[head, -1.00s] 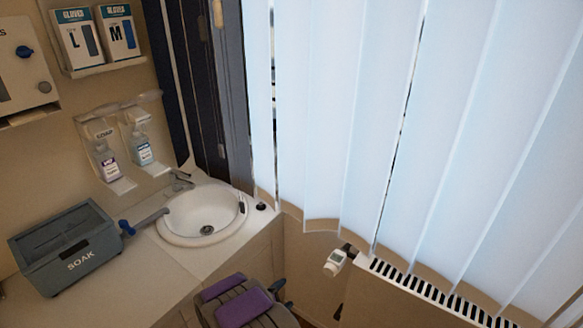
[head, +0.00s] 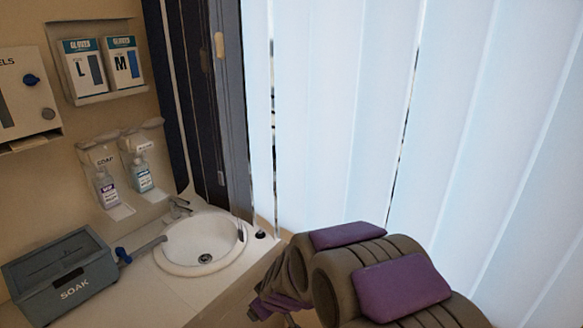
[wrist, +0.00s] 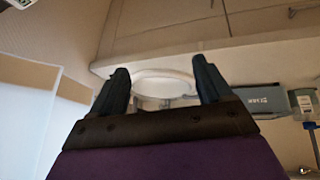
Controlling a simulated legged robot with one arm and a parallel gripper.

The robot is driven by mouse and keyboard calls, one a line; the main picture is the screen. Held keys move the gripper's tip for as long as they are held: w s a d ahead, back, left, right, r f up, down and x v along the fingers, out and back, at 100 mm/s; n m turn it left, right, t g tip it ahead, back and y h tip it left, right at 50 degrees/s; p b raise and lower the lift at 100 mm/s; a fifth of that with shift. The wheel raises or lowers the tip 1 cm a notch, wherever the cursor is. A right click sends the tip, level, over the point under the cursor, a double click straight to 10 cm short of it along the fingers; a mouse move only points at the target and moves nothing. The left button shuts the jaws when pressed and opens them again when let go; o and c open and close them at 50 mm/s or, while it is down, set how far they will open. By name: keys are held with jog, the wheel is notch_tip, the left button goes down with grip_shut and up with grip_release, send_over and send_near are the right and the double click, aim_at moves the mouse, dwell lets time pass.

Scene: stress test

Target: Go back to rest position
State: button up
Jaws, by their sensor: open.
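My gripper (wrist: 161,80) is open in the wrist view, with its two dark fingers spread apart and nothing between them. The white sink (wrist: 165,77) shows beyond the fingers, apart from them. In the head view my arm, with brown-grey links and purple pads, is folded up large at the lower centre and right. The fingers cannot be made out there.
In the head view, the sink (head: 181,258) is set in a counter left of my arm. The grey SOAK box (head: 65,280), dispensers (head: 105,185) and glove boxes (head: 84,66) are at left. White blinds (head: 330,130) hang behind my arm.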

jog(key=s+d+r+m+g+h, duration=0.1)
jog(key=s+d+r+m+g, duration=0.1)
jog(key=s+d, duration=0.5)
jog(key=s+d+r+m+g+h, duration=0.1)
jog(key=s+d+r+m, duration=0.3)
jog(key=s, duration=1.2)
jog(key=s+d+r+m+g+h, duration=0.1)
jog(key=s+d+r+m+g, duration=0.2)
jog(key=s+d, duration=0.6)
notch_tip(320, 180, up, 2)
jog(key=s+g, duration=0.1)
jog(key=s, duration=0.1)
jog(key=shift+s+d, duration=0.35)
jog(key=shift+d, duration=0.05)
